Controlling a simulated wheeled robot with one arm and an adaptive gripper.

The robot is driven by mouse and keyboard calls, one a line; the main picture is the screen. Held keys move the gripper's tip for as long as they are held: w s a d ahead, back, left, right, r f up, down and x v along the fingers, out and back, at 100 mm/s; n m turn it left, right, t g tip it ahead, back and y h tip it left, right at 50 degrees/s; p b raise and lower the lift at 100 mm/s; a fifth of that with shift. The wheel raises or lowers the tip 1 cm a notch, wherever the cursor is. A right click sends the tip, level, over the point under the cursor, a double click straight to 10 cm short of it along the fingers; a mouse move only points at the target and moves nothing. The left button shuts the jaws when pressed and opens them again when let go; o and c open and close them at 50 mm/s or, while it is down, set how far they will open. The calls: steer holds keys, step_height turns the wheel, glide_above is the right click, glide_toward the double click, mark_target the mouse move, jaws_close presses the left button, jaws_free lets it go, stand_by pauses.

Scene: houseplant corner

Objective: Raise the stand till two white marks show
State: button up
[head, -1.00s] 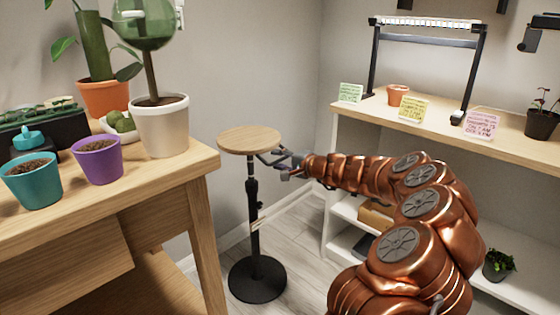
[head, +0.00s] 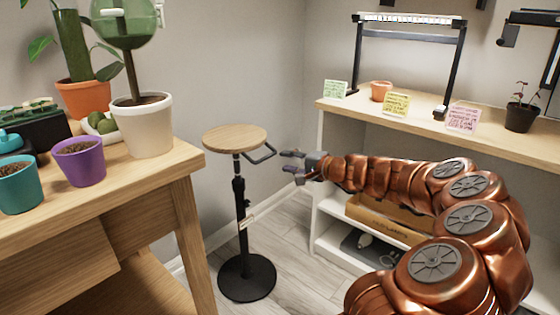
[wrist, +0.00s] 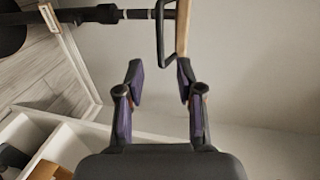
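The stand has a round wooden top (head: 235,138), a black column (head: 241,205) and a round black base (head: 247,278). A dark loop handle (head: 262,154) sticks out to the right just under the top. A pale tag or pointer (head: 248,220) sits partway down the column. I cannot make out two white marks. My gripper (head: 292,162) is open and empty, just right of the handle with a small gap. In the wrist view the open fingers (wrist: 160,66) face the handle (wrist: 161,45), which lies ahead of the tips; the column (wrist: 135,14) runs sideways at the top.
A wooden table with a white pot (head: 142,125), a purple pot (head: 79,162) and a teal pot (head: 19,186) stands close left of the stand. A shelf unit (head: 470,148) with note cards and pots is behind my arm. Floor (head: 295,240) is clear right of the stand.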

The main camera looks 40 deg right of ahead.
steer(key=shift+v, duration=1.15)
